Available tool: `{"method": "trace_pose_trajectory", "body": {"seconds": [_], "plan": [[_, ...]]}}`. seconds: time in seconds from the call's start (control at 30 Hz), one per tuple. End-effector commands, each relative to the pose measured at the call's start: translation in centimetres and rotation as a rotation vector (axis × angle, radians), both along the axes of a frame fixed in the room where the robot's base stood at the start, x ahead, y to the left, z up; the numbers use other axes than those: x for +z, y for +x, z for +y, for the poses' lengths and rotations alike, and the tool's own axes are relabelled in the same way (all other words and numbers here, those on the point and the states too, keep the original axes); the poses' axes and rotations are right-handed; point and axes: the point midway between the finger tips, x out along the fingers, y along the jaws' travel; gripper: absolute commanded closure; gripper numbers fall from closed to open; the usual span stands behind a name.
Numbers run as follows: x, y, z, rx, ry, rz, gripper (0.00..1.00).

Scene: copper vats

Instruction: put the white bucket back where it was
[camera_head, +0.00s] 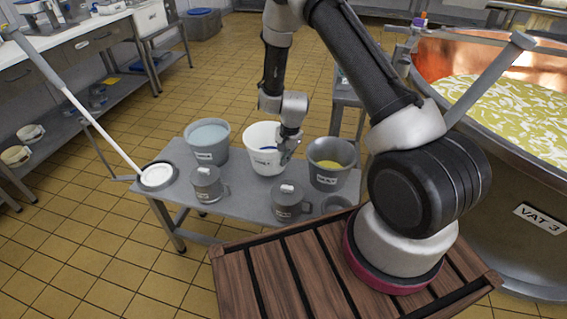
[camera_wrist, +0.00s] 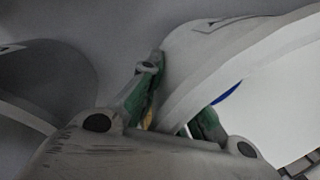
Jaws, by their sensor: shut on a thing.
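The white bucket (camera_head: 260,137) is upright at the grey bench, between a grey bucket with pale blue contents (camera_head: 208,140) and a grey bucket with yellow contents (camera_head: 330,165). It has a label on its front, and something blue shows inside it. My gripper (camera_head: 287,152) is at its right rim, shut on the bucket wall. In the wrist view, the green-padded fingers of my gripper (camera_wrist: 176,108) straddle the white bucket's rim (camera_wrist: 240,62). I cannot tell whether the bucket's base touches the bench.
A copper vat (camera_head: 490,160) stands at right. Tiled floor on the left is clear.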

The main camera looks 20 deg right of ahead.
Motion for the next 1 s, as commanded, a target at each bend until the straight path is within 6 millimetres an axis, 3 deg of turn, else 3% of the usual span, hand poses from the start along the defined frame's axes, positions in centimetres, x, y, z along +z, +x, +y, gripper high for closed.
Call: {"method": "trace_pose_trajectory", "body": {"seconds": [0.17,0.53,0.67,1.0], "plan": [[-2.4,0.0,0.0,-0.001,0.000,0.000,1.00],[-2.8,0.0,0.0,0.001,0.000,0.000,1.00],[-2.8,0.0,0.0,0.001,0.000,0.000,0.74],[-2.6,0.0,0.0,0.001,0.000,0.000,0.73]]}}
